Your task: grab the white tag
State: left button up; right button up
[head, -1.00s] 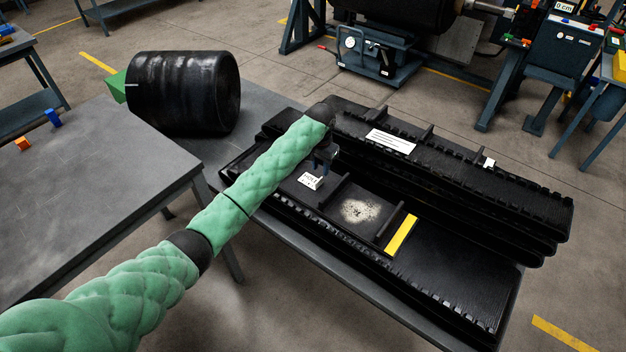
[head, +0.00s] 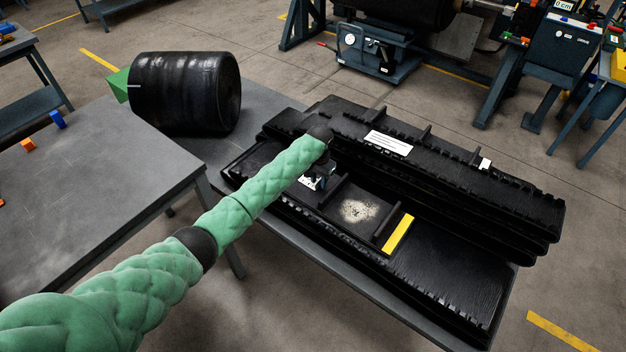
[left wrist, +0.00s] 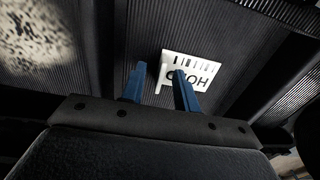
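The white tag (head: 307,184) lies on the black ribbed belt piece, partly hidden by my left gripper in the head view. In the left wrist view the white tag (left wrist: 202,72) shows the letters HOLD upside down, bar marks and a small raised white tab at its left end. My left gripper (head: 320,184) is just over the tag. In the left wrist view its two blue fingers (left wrist: 159,84) are apart, with the tab in the gap between them. I cannot tell whether they touch it. My right gripper is not in view.
The black belt stack (head: 450,255) lies on a grey table, with raised cross bars, a pale dusty patch (head: 358,211) and a yellow strip (head: 398,234) near the tag. A white label (head: 388,142) sits on the rear belt. A black roll (head: 185,92) lies behind left.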

pick_arm(q)
jog(key=shift+f, duration=0.25)
jog(key=shift+c, duration=0.4)
grip_shut()
